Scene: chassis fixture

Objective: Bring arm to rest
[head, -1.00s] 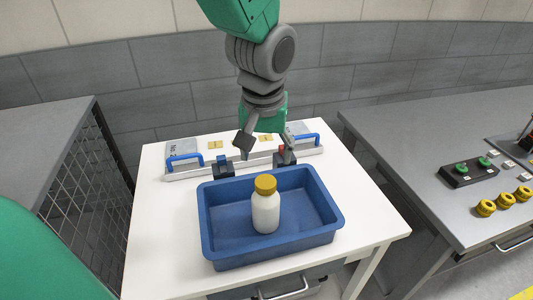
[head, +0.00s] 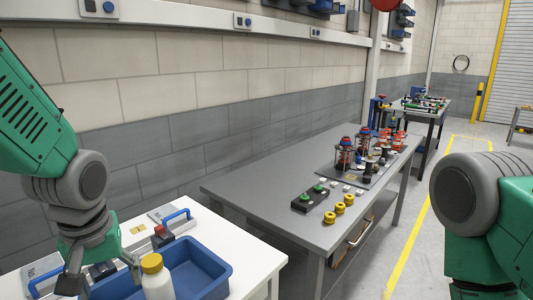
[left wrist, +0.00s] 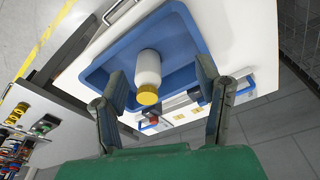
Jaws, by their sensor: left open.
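My left gripper (head: 100,280) is at the lower left of the head view, above the back part of the blue tray (head: 215,262). Its two fingers are spread and nothing is between them. The bottle (head: 157,280) is cut off by the lower edge of the head view. My right arm shows at the right edge of the head view, but its gripper is out of frame.
The white table (head: 255,250) holds the tray and a fixture with blue handles (head: 177,216) behind it.

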